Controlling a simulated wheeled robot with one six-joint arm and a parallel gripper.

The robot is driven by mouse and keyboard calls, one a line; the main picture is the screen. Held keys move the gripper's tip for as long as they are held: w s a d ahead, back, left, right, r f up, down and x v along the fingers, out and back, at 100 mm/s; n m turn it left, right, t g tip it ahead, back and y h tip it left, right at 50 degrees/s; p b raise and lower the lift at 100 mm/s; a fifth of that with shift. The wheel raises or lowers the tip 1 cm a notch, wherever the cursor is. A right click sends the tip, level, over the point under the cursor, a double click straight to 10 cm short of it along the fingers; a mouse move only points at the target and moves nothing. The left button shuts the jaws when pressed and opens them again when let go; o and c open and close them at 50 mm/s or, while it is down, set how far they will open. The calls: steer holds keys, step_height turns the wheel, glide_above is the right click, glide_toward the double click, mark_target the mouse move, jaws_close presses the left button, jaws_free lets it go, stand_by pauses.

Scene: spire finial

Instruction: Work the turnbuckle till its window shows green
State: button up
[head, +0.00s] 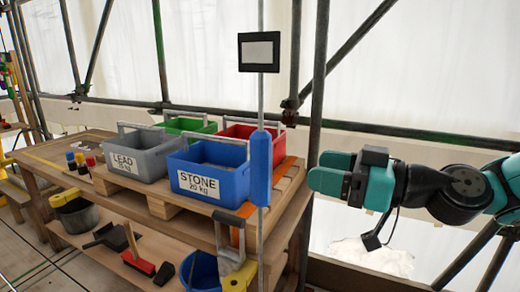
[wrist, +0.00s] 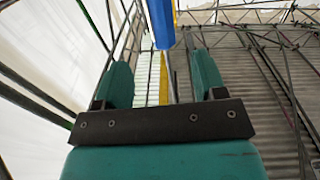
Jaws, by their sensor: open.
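The blue turnbuckle sleeve (head: 260,168) sits upright on a thin vertical rod (head: 261,230). Above it on the rod is a black-framed plate (head: 258,70) with a pale grey-white panel (head: 258,51); I see no green on it. I cannot tell if this panel is the window. My teal gripper (head: 320,174) is open and empty to the right of the sleeve, at about its height, pointing left. In the wrist view the sleeve (wrist: 160,22) shows ahead between and above the open fingers (wrist: 162,80), apart from them.
A wooden bench (head: 100,185) at left carries a grey LEAD crate (head: 138,163), a blue STONE crate (head: 208,180), a green crate (head: 186,124) and a red crate (head: 240,131). A scaffold pole (head: 318,90) stands close by the gripper's fingertips in the picture.

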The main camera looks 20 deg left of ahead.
mark_target(261, 158)
steer(key=a+p, duration=0.1)
steer(key=a, duration=0.3)
steer(key=a+p, duration=0.1)
steer(key=a, duration=0.3)
steer(key=w+a+p, duration=0.1)
steer(key=a, duration=0.3)
steer(key=shift+w, duration=0.1)
steer(key=shift+d, duration=0.1)
steer(key=c, duration=0.9)
steer(key=g+b, duration=0.1)
steer(key=n+b, duration=0.1)
steer(key=shift+w+f+g+b, duration=0.1)
steer(key=shift+f+g+b, duration=0.25)
steer(key=shift+g, duration=0.05)
steer(key=shift+n+g+b, duration=0.6)
steer(key=shift+r+n+g+h, duration=0.2)
steer(key=shift+n+g, duration=0.4)
steer(key=shift+g, duration=0.4)
steer(key=shift+r+n+g+h, duration=0.2)
steer(key=shift+n+g, duration=0.4)
steer(key=shift+g, duration=0.4)
steer(key=o, duration=0.9)
